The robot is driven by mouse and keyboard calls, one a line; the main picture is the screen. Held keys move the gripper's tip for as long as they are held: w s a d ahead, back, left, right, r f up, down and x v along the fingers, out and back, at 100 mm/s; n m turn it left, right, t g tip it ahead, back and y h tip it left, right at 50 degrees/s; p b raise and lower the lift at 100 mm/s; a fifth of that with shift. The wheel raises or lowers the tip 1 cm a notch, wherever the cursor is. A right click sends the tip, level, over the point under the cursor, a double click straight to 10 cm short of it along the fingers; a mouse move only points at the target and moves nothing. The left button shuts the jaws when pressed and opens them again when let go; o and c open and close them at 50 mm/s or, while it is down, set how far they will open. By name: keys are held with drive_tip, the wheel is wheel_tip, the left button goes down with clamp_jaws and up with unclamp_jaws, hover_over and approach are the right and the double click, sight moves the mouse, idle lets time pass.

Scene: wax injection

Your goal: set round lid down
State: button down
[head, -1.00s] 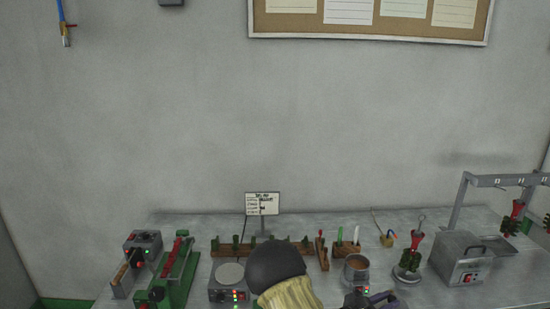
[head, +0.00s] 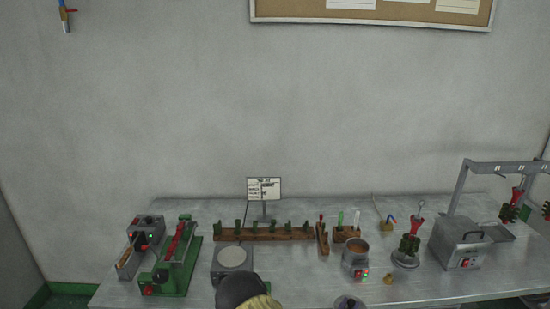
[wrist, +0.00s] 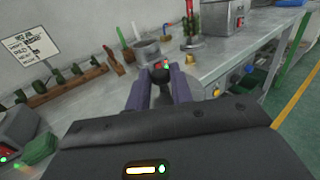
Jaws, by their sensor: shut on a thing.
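My gripper (wrist: 161,77) shows in the wrist view with its two purple fingers closed around a small dark knob. The round lid (wrist: 172,90) seems to be the grey shape under that knob, but the fingers hide most of it. The grey wax pot (head: 356,259), open with brown wax inside, stands on the bench. It is also in the wrist view (wrist: 147,51), just beyond my fingertips.
A brass piece (head: 388,279) lies right of the pot, and a stand with a red and green wax tree (head: 409,249) is beyond it. A grey machine (head: 462,245) is at the right. A hot plate (head: 232,259) and wooden rack (head: 265,234) are to the left.

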drive_tip(key=s+a+f+n+t+y, duration=0.1)
drive_tip(key=s+a+f+n+y, duration=0.1)
drive_tip(key=a+f+n+y, duration=0.1)
drive_tip(key=s+a+f+n+t+y, duration=0.1)
drive_tip(key=s+a+f+n+y, duration=0.1)
drive_tip(key=f+y, duration=0.4)
drive_tip(key=shift+s+a+f+n+t, duration=0.3)
drive_tip(key=shift+s+a+f+n, duration=0.25)
drive_tip(key=shift+f, duration=0.3)
drive_tip(key=shift+w+d, duration=0.15)
drive_tip(key=shift+d, duration=0.15)
